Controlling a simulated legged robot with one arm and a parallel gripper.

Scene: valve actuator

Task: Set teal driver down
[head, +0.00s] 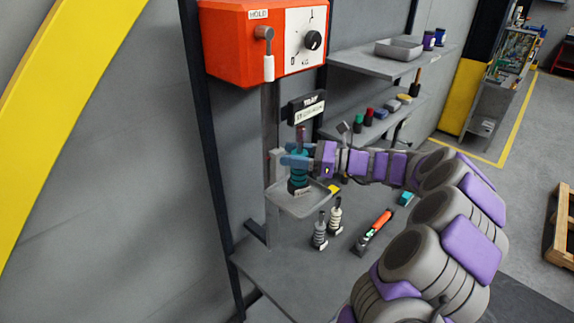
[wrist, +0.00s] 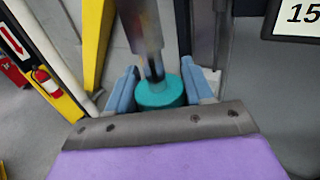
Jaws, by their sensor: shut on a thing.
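The teal driver (head: 298,172) stands upright in my gripper (head: 294,161), over the small grey tray (head: 306,206) fixed below the orange box. Its dark base overlaps the tray in the head view; I cannot tell whether it touches the tray floor. In the wrist view, the two blue fingers of my gripper (wrist: 162,92) sit on either side of the teal driver's round top (wrist: 160,93), with its dark shaft rising from it. My gripper is shut on the driver.
The orange control box (head: 262,42) hangs above, with a lever at its left. A grey driver (head: 320,232) and a cream driver (head: 335,216) stand on the bench (head: 290,275) below. An orange-and-black tool (head: 374,229) lies to their right. Shelves (head: 375,65) hold several small items behind my arm.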

